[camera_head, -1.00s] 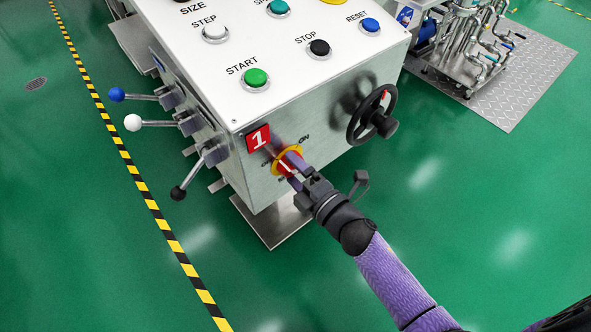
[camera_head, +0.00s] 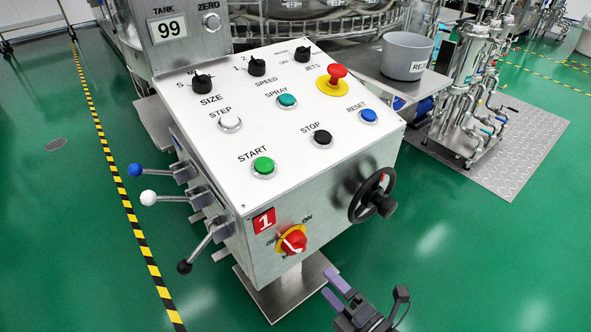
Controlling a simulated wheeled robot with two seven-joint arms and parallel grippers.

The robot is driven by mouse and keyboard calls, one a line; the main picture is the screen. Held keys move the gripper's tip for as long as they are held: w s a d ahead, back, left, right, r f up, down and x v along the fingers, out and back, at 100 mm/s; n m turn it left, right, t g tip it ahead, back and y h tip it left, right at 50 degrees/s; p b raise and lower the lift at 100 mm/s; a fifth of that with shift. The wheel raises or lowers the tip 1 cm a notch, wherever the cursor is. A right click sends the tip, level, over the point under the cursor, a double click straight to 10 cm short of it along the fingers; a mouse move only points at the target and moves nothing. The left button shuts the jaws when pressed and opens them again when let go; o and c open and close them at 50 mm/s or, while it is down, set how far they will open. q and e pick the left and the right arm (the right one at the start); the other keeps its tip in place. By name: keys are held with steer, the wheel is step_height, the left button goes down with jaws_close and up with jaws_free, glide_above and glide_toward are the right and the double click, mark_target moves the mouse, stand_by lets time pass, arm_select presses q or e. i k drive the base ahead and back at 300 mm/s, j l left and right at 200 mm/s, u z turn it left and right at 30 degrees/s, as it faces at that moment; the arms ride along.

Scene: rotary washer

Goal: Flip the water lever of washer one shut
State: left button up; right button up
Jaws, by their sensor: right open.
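Washer one is a silver box with a white sloped top (camera_head: 265,112) and a red "1" plate (camera_head: 264,221). On its left side are three levers: one with a blue knob (camera_head: 135,170), one with a white knob (camera_head: 148,198), and one with a black knob (camera_head: 184,267). The blue and white levers stick out about level to the left; the black one slants down. No label shows which is water. My right gripper (camera_head: 331,283) has purple fingers, open and empty, below and right of the red rotary switch (camera_head: 294,242), apart from it. My left gripper is out of view.
A black handwheel (camera_head: 371,195) juts from the box's right front. A red emergency button (camera_head: 336,74) and several knobs and buttons sit on top. A grey bucket (camera_head: 407,55) stands behind right. Green floor is clear left of the levers, with a striped line (camera_head: 118,180).

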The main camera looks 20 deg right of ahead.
mark_target(135, 170)
steer(key=k+l, duration=0.25)
steer(key=k, duration=0.2)
steer(key=k+l, duration=0.25)
steer(key=k, duration=0.25)
